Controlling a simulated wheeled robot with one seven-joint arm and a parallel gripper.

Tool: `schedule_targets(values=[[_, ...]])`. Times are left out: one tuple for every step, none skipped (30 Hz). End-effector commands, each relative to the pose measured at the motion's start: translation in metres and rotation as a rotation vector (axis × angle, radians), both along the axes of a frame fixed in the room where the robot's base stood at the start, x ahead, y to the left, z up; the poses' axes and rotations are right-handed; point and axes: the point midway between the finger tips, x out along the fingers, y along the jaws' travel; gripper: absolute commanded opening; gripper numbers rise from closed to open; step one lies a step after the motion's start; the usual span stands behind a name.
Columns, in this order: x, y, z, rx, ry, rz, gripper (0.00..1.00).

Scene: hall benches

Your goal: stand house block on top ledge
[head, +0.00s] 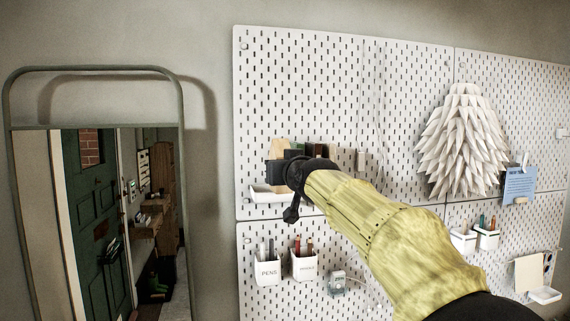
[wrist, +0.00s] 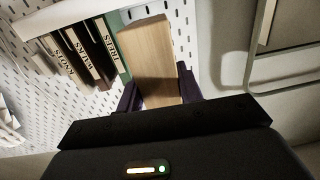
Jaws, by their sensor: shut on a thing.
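The house block is a light wooden piece. In the head view its pale, slanted top (head: 279,146) shows above my gripper (head: 282,164). In the wrist view the block (wrist: 148,50) lies between the two dark fingers of my gripper (wrist: 158,90), which is shut on it. The white ledge (head: 266,194) on the pegboard is beside and below my gripper, partly hidden by my wrist. I cannot tell whether the block touches the ledge.
Several upright books stand close beside the block, including a green one (wrist: 115,45) marked TREES; they also show behind my wrist (head: 318,149). White pen cups (head: 267,270) hang below. A framed mirror (head: 183,200) stands left. The pegboard (head: 330,85) above is clear.

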Motion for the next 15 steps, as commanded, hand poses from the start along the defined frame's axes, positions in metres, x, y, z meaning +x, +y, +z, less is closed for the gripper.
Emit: schedule_targets(values=[[0.003,0.001,0.003,0.000,-0.001,0.000,0.09],[0.005,0.001,0.003,0.000,-0.001,0.000,0.09],[0.008,0.002,0.003,0.000,-0.001,0.000,0.09],[0.010,0.002,0.002,0.001,-0.002,0.000,0.09],[0.012,0.002,0.003,0.001,-0.002,0.000,0.09],[0.014,0.003,0.003,0.001,-0.002,0.000,0.09],[0.016,0.003,0.003,0.001,-0.002,0.000,0.09],[0.018,0.003,0.003,0.001,-0.002,0.000,0.09],[0.021,0.004,0.003,0.001,-0.001,0.000,0.09],[0.023,0.004,0.002,0.001,-0.001,0.000,0.09],[0.024,0.005,0.003,0.001,-0.001,0.000,0.09],[0.027,0.005,0.003,0.001,-0.001,0.000,0.09],[0.029,0.006,0.003,0.001,-0.001,0.000,0.09],[0.030,0.006,0.003,0.001,-0.001,0.000,0.09],[0.033,0.007,0.003,0.001,-0.001,0.000,0.09]])
